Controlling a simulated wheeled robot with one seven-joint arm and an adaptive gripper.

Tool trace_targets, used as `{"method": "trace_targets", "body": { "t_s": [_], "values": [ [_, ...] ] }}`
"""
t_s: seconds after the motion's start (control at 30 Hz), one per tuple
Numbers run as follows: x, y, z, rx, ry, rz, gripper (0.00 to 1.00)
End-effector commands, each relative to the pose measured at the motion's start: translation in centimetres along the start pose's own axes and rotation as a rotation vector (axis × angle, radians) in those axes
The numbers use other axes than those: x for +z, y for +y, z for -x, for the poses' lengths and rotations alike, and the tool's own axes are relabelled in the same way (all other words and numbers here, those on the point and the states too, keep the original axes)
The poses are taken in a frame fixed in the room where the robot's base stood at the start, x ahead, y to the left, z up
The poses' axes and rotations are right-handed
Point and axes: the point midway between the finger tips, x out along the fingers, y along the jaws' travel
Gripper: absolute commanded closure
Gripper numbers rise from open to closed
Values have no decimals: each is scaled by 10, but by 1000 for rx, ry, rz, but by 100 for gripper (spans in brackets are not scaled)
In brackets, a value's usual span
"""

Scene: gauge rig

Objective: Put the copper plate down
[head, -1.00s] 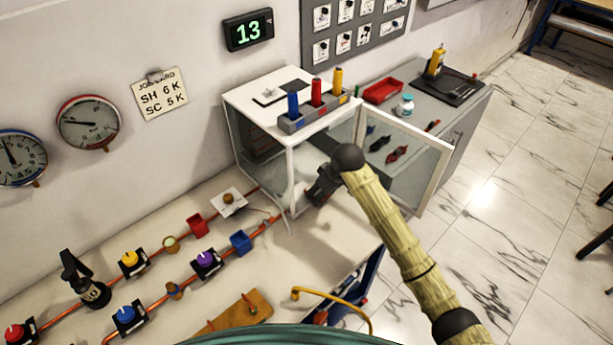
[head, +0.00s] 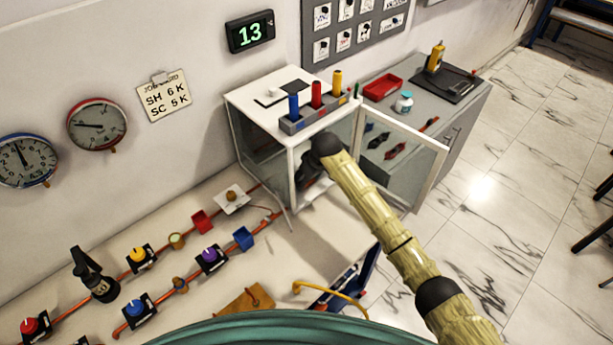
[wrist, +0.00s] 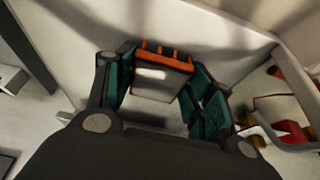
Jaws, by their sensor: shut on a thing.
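My gripper (wrist: 160,82) is shut on the copper plate (wrist: 162,76), which shows in the wrist view as a small block with a shiny grey face and a notched orange edge between the teal finger pads. In the head view my gripper (head: 308,172) is dark and reaches through the open front of the white glass-sided cabinet (head: 290,150). The plate is hidden there behind my gripper and arm. A pale surface lies beyond the plate in the wrist view; I cannot tell whether the plate touches it.
The cabinet's glass door (head: 405,160) stands open just right of my arm. A rack (head: 318,117) with blue, red and yellow handles sits on the cabinet top. A pipe rig with coloured valves (head: 210,258) lies left on the bench. A yellow hose (head: 330,290) is at the front.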

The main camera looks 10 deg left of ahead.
Motion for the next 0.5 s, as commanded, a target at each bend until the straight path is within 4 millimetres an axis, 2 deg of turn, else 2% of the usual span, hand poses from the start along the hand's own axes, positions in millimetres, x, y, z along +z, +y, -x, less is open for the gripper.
{"method": "trace_targets", "body": {
  "t_s": [0.27,0.3,0.4,0.5],
  "values": [
    [0,0,-2,0,1,1,89],
    [1,0,-2,0,0,0,40],
    [1,0,-2,0,0,0,25],
    [1,0,-2,0,0,0,25]
  ]
}}
